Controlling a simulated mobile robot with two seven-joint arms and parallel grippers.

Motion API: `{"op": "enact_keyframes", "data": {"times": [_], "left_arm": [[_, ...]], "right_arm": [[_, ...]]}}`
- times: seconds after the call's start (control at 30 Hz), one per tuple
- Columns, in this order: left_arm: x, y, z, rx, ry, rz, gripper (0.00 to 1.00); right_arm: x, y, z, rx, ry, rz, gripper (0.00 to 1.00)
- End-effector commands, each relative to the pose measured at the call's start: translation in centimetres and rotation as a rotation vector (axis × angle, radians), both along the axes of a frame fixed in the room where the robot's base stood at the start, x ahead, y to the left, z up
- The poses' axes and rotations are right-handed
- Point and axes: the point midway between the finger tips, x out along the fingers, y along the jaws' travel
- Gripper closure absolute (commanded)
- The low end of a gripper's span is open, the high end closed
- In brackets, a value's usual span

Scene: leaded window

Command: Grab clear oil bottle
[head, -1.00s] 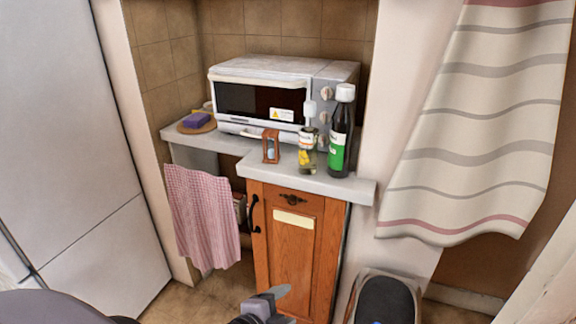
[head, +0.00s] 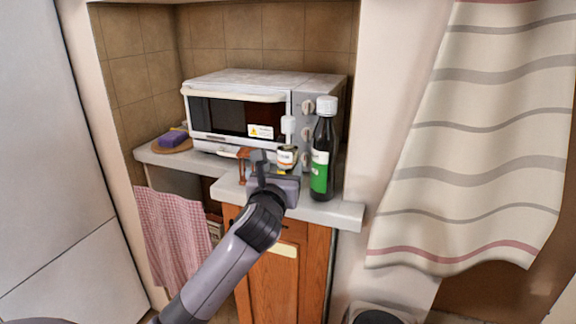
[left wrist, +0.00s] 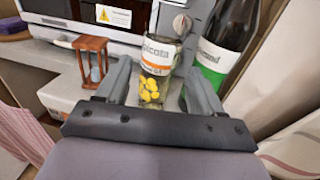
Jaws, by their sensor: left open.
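The clear oil bottle (left wrist: 157,65) stands upright on the counter, with a white label and yellow pieces inside. In the head view the clear bottle (head: 287,157) shows its white cap and label above my left gripper (head: 276,172), which hides its lower part. In the left wrist view my left gripper (left wrist: 158,88) is open, with a finger to each side of the clear bottle's lower part. I cannot tell whether the fingers touch it. My right gripper is not in view.
A dark bottle with a green label (head: 323,150) stands close at the right. A wooden hourglass (left wrist: 91,60) stands at the left. The microwave (head: 245,115) is behind. The counter edge (head: 335,214) is in front; a purple sponge (head: 173,138) lies far left.

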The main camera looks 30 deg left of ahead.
Motion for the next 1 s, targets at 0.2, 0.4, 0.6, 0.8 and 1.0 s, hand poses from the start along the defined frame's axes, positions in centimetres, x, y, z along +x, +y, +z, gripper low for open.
{"op": "enact_keyframes", "data": {"times": [0.2,0.4,0.6,0.8,1.0], "left_arm": [[1.6,0.7,0.0,-0.001,0.001,0.001,0.33],[3.5,1.4,0.1,-0.006,-0.001,0.0,0.33],[5.5,2.3,0.1,-0.004,0.0,0.0,0.33],[6.2,2.6,0.1,-0.003,0.001,-0.001,0.33],[6.2,2.6,0.1,-0.002,0.0,-0.002,0.36]], "right_arm": [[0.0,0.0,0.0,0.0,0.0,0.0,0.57],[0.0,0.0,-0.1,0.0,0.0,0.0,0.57],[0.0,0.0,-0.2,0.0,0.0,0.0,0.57],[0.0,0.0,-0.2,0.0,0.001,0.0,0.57],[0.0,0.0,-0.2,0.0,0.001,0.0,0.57]]}}
